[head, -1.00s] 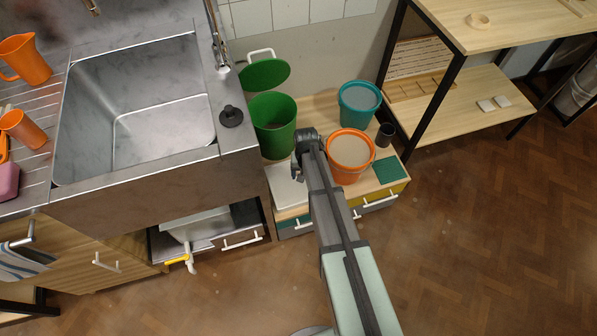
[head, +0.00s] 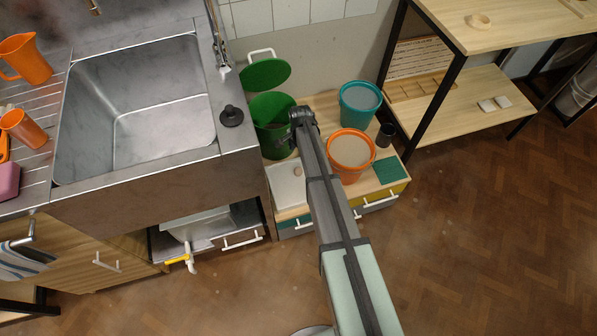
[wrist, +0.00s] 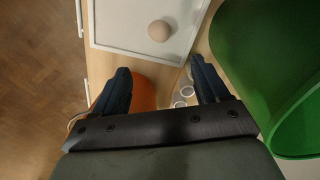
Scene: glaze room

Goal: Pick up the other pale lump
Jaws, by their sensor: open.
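A pale round lump (wrist: 159,31) lies on a white tray (wrist: 115,36) in the wrist view, ahead of the fingertips. In the head view the lump (head: 297,170) is a small pale spot on the tray (head: 284,188), below my gripper in the picture. My gripper (wrist: 160,68) is open, with nothing between its two dark fingers and a gap before the lump. In the head view my gripper (head: 300,122) is beside the green bin, and its fingers are hard to make out.
The open green bin (head: 272,135) stands close by; its wall (wrist: 262,50) fills the right of the wrist view. An orange bucket (head: 351,172) with pale contents is to the right, a teal bucket (head: 359,118) behind it. The steel sink (head: 140,110) is to the left.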

